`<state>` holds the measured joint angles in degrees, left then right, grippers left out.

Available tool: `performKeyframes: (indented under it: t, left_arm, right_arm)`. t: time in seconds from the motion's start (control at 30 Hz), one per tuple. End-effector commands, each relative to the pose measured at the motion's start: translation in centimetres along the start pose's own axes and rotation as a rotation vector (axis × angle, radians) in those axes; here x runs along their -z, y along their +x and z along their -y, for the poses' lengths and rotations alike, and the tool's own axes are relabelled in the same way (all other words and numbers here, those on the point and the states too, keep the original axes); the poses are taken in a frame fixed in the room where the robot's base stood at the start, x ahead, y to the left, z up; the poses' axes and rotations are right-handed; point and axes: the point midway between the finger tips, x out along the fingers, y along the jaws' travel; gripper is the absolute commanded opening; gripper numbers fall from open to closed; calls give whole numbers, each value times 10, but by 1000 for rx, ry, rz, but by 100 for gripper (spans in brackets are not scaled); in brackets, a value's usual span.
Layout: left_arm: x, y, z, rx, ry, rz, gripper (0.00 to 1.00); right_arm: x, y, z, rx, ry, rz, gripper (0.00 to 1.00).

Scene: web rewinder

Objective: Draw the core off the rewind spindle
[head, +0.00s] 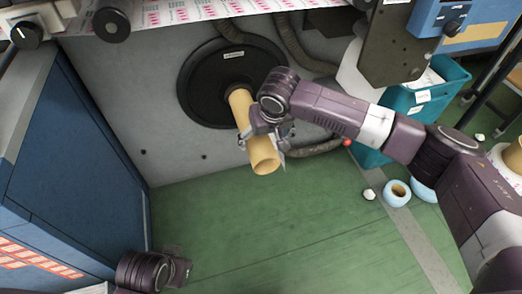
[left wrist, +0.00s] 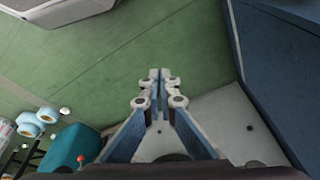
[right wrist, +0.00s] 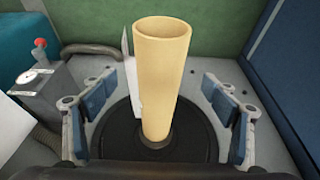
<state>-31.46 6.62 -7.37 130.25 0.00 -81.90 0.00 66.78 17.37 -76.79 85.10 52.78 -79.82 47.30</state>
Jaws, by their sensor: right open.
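The core (head: 240,105) is a tan cardboard tube that sticks out from the black round disc (head: 200,85) on the grey machine face. Its outer end is open and hollow. In the right wrist view the core (right wrist: 160,75) stands between the spread fingers of my right gripper (right wrist: 158,115), with gaps on both sides. A dark collar (right wrist: 157,142) rings its base; the spindle inside is hidden. In the head view my right gripper (head: 266,138) straddles the core near its outer half. My left gripper (left wrist: 159,85) is shut and empty, low over the green floor.
A blue cabinet (head: 75,160) stands at the left. A teal bin (head: 440,85) with white scraps stands at the right. Pale blue rolls (head: 397,193) lie on the floor. A box with a red knob (right wrist: 40,43) is beside the disc. The floor (head: 290,230) in front is clear.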

Motion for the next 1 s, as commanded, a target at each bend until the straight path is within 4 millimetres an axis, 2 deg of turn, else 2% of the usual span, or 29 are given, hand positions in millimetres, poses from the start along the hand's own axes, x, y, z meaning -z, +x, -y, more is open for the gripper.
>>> performKeyframes:
  t: [0.03, 0.3, 0.43, 0.6, 0.8, 1.0]
  left_arm:
    - [-1, 0, 0, 1, -1, -9, 0]
    - [-4, -30, 1, 5, -3, -26, 0]
    - [-3, -30, 1, 4, -3, -27, 0]
    - [12, -28, 0, 2, 0, -83, 0]
    - [29, -27, -2, -1, 2, -147, 0]
    - [35, -27, -3, -2, 3, -172, 0]
  right_arm:
    - [-2, 12, 0, -1, 0, -1, 80]
    - [-1, 31, 0, 0, 1, 2, 80]
    - [-1, 46, 1, 1, 1, 3, 80]
    - [-1, 66, 1, 1, 2, 2, 80]
    - [0, 78, 0, 1, 0, 1, 80]
    - [0, 83, 0, 1, 0, 0, 80]
